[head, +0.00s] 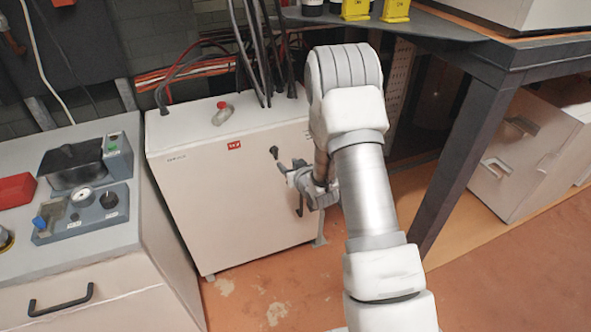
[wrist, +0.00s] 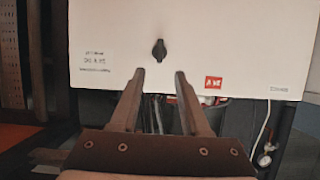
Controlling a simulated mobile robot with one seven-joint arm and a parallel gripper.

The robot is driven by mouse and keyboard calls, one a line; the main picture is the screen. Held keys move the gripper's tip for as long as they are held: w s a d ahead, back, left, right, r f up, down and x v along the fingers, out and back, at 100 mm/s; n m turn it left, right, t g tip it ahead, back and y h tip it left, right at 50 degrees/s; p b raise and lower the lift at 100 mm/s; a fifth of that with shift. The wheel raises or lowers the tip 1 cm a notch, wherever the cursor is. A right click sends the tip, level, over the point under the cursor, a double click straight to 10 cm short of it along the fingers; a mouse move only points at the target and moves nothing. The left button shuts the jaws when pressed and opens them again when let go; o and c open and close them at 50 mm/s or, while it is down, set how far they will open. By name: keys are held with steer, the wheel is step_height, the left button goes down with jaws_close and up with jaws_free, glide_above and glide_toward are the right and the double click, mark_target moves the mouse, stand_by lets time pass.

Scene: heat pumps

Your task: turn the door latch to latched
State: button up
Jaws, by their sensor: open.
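The door latch (head: 274,152) is a small black knob on the front of a white cabinet (head: 225,205), near the front's upper right in the head view. In the wrist view the latch (wrist: 159,50) stands lengthwise up and down on the white panel, just beyond my fingertips and centred between them. My gripper (head: 283,172) is beside the latch at the cabinet front. In the wrist view my gripper (wrist: 160,73) has its two fingers apart with nothing between them. No contact with the latch shows.
A red label (head: 234,145) is left of the latch. A dark door handle (head: 299,205) is partly behind my gripper. A red-topped fitting (head: 222,112) and cables are on the cabinet top. A grey control bench (head: 90,235) stands left; a dark table leg (head: 465,155) stands right.

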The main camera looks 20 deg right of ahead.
steer(key=v, duration=0.5)
steer(key=shift+s+r, duration=0.15)
steer(key=shift+s, duration=0.15)
steer(key=s+r+g+h+p, duration=0.15)
steer(key=s+r, duration=0.25)
steer(key=r, duration=0.6)
steer(key=s+r+g+h+p, duration=0.1)
steer(key=s+r+g+p, duration=0.15)
steer(key=r, duration=0.85)
steer(key=s+a+r+g+p, duration=0.1)
steer(key=s+r, duration=0.3)
steer(key=s, duration=0.4)
steer(key=s+a+r+g+p, duration=0.1)
steer(key=s+r, duration=0.2)
steer(key=s, duration=0.6)
steer(key=s+a+r+m+g+p, duration=0.1)
steer(key=s+r, duration=0.3)
steer(key=s, duration=0.5)
steer(key=shift+a+r+g+y, duration=0.3)
steer(key=shift+a+g+y, duration=0.1)
steer(key=shift+y, duration=0.05)
